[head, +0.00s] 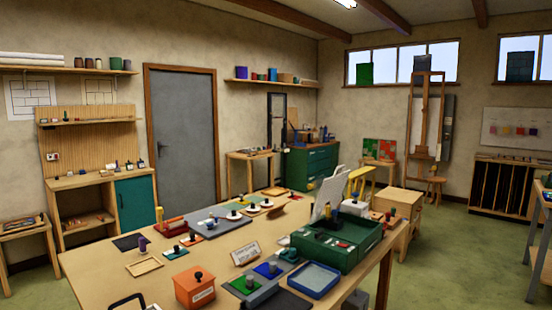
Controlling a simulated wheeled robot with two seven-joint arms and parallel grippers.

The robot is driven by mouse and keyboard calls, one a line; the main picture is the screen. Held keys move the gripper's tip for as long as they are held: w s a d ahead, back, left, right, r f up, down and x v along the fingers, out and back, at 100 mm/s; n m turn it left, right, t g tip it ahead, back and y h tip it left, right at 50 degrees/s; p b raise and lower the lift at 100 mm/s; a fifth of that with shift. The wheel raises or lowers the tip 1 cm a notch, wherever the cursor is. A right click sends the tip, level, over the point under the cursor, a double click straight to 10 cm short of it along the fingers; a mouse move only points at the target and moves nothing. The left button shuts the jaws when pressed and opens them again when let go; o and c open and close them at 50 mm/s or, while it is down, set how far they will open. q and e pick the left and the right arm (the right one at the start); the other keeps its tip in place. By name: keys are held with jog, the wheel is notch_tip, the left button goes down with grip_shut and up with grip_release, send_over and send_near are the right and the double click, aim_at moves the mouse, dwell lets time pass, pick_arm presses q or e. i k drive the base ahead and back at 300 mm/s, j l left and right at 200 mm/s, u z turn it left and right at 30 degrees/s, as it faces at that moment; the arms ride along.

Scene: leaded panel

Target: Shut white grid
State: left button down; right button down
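A white panel (327,194) stands upright and tilted at the back of an open green case (348,251) on the right part of the workbench. It may be the white grid, but it is too small to make out any grid lines. The case has a dark inside with small red and white items on its front part. Small yellow and dark items stand close to the panel and partly cover its lower edge. I cannot make out either of my grippers in the head view.
The wooden workbench (84,262) is crowded with small knobbed pieces. A blue-rimmed tray (314,280) lies in front of the green case, and an orange box (194,287) stands at the front. A wooden cabinet (399,201) is behind the case. Green floor is open at the right.

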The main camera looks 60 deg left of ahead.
aim_at(332, 188)
jog(key=i+j+u, duration=0.15)
jog(key=i+u, duration=0.25)
jog(key=i, duration=0.4)
jog(key=i+l+u, duration=0.1)
jog(key=i+u, duration=0.25)
jog(key=i, duration=0.4)
jog(key=i+u, duration=0.4)
jog(key=i+l+u, duration=0.2)
jog(key=i+u, duration=0.2)
